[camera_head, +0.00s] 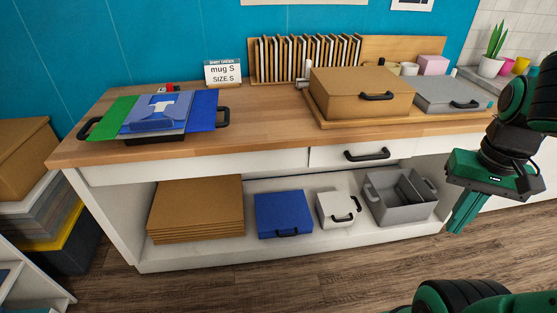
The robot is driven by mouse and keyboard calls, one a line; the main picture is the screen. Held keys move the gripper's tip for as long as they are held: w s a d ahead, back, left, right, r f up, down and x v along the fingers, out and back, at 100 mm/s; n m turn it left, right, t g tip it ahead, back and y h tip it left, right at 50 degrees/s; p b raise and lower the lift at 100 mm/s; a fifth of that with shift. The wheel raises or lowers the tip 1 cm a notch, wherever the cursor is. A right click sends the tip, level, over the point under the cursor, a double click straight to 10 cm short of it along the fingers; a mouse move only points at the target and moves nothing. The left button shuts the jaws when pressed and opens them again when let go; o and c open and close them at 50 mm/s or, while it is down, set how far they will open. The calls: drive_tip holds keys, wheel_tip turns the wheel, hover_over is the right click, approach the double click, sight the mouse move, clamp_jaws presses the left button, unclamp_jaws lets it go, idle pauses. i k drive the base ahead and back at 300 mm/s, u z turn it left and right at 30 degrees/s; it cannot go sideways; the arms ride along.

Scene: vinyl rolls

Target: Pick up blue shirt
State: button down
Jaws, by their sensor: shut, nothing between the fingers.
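A folded blue shirt (160,111) in a flat package with a white T mark lies on top of a dark tray (155,138) with black handles, at the left end of the wooden counter. Green and darker blue flat sheets stick out on either side of it. My gripper (461,222) is at the right, in front of the counter, well apart from the shirt. Its green fingers point down and are shut with nothing in them.
A sign (223,72) stands behind the tray. A cardboard box (360,93) and a grey box (447,96) stand on the counter's right. A blue box (283,214), white box (338,208) and grey crate (399,200) sit on the lower shelf. The counter's middle is clear.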

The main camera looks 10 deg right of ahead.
sight(158, 122)
drive_tip(key=z, duration=0.05)
drive_tip(key=k, duration=0.5)
drive_tip(key=u, duration=0.5)
drive_tip(key=i, duration=2)
drive_tip(key=z, duration=0.3)
